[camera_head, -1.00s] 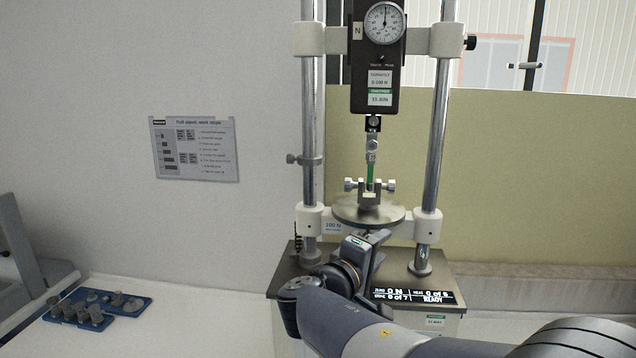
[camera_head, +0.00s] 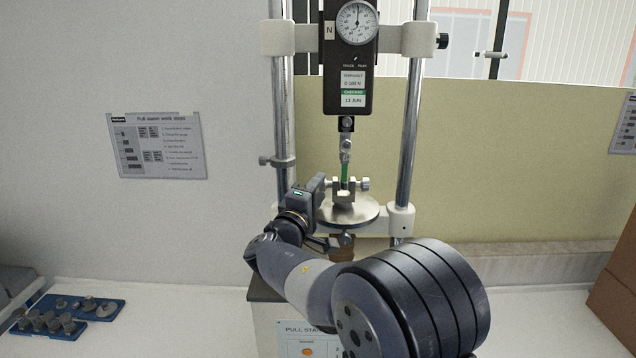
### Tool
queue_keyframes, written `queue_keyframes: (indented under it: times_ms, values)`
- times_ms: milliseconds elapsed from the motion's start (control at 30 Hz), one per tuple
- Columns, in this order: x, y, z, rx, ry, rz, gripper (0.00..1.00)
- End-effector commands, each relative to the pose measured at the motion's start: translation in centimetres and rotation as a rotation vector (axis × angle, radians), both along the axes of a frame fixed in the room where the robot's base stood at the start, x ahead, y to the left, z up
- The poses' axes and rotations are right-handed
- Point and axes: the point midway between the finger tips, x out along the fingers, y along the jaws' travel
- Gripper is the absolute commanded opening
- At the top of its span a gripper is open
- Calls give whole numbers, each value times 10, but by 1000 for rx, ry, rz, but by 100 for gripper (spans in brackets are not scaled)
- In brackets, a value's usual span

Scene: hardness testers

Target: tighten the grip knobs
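The lower grip (camera_head: 343,196) stands on a round metal plate (camera_head: 362,215) of the test stand. Its right grip knob (camera_head: 364,184) is in plain view; its left grip knob (camera_head: 330,183) shows only in part, close to my gripper. A green strip (camera_head: 345,172) stands upright between the lower grip and the upper grip (camera_head: 346,148). My gripper (camera_head: 319,184) is just left of the lower grip, near the left knob. I cannot tell whether it touches the knob, and its finger opening is hidden by its own body.
Two upright steel columns (camera_head: 410,130) flank the plate, and a dial gauge (camera_head: 356,22) hangs above the upper grip. A blue tray (camera_head: 98,312) with several metal parts lies at the lower left. A brown box (camera_head: 615,285) stands at the right edge.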

Motion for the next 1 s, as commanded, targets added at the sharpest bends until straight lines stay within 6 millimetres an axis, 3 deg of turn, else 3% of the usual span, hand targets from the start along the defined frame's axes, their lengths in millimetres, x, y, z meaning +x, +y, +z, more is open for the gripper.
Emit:
queue_keyframes:
  times_ms: [367,733,1000]
  values:
    - [5,-3,0,0,1,0,37]
    - [5,-2,0,0,1,0,7]
    - [5,-3,1,3,23,0,5]
